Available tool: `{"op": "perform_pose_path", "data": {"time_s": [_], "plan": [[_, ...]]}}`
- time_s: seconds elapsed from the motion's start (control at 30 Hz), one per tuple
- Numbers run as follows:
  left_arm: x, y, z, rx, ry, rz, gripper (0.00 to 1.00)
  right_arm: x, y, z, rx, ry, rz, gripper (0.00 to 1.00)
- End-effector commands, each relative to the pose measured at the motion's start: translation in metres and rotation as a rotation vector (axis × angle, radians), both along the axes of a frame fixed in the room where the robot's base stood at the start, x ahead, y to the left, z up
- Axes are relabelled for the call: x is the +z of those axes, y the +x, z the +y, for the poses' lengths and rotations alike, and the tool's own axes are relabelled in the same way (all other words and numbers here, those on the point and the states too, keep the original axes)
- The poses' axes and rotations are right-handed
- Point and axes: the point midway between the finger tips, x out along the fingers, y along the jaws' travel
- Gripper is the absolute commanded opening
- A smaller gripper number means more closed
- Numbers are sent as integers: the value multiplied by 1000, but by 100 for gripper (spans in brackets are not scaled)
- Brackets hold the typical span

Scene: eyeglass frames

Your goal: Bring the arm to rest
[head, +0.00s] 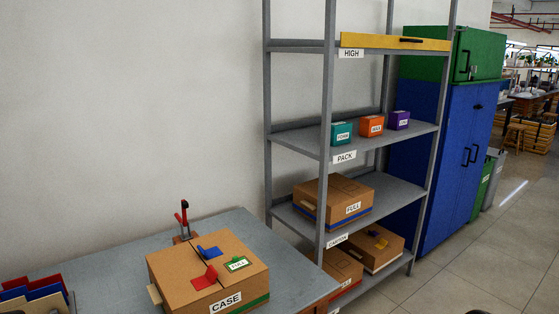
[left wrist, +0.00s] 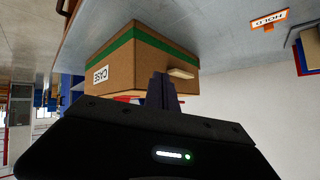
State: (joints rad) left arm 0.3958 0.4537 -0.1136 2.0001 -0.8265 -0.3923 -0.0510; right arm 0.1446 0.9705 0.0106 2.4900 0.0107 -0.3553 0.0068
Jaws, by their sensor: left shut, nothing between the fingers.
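My left gripper (left wrist: 162,88) shows in the left wrist view, where the picture is upside down. Its dark fingers are together with nothing between them. They overlap the side of a brown carton labelled CASE (left wrist: 132,62), near a tan tab (left wrist: 182,73). I cannot tell the gap between the fingers and the carton. In the head view the CASE carton (head: 200,268) sits on the grey table (head: 110,262), with a red and a blue piece and a FULL label on top. Neither gripper shows in the head view.
A red-handled tool (head: 183,217) stands behind the carton. Coloured folders (head: 35,294) are at the table's left. A grey shelf rack (head: 330,130) with boxes stands right of the table, then a blue cabinet (head: 440,150).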

Motion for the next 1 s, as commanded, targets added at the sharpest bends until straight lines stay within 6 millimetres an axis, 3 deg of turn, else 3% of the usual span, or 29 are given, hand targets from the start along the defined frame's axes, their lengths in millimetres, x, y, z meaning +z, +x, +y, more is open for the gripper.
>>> {"op": "perform_pose_path", "data": {"time_s": [0.03, 0.2, 0.27, 0.4, 0.6, 0.7, 0.83, 1.0], "plan": [[-32, -15, -28, 29, -87, 65, 0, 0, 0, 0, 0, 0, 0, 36], [-117, -80, -113, 160, -331, 298, 0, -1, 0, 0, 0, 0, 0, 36], [-142, -110, -142, 202, -394, 390, 0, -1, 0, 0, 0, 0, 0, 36], [-189, -189, -204, 294, -498, 610, 0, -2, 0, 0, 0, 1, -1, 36], [-222, -298, -268, 354, -533, 874, 0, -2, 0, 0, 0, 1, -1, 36], [-227, -331, -287, 328, -523, 948, 0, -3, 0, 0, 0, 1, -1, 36], [-232, -347, -300, 292, -508, 986, 0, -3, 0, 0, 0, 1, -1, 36], [-231, -347, -302, 285, -505, 985, 0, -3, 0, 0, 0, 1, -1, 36]]}}
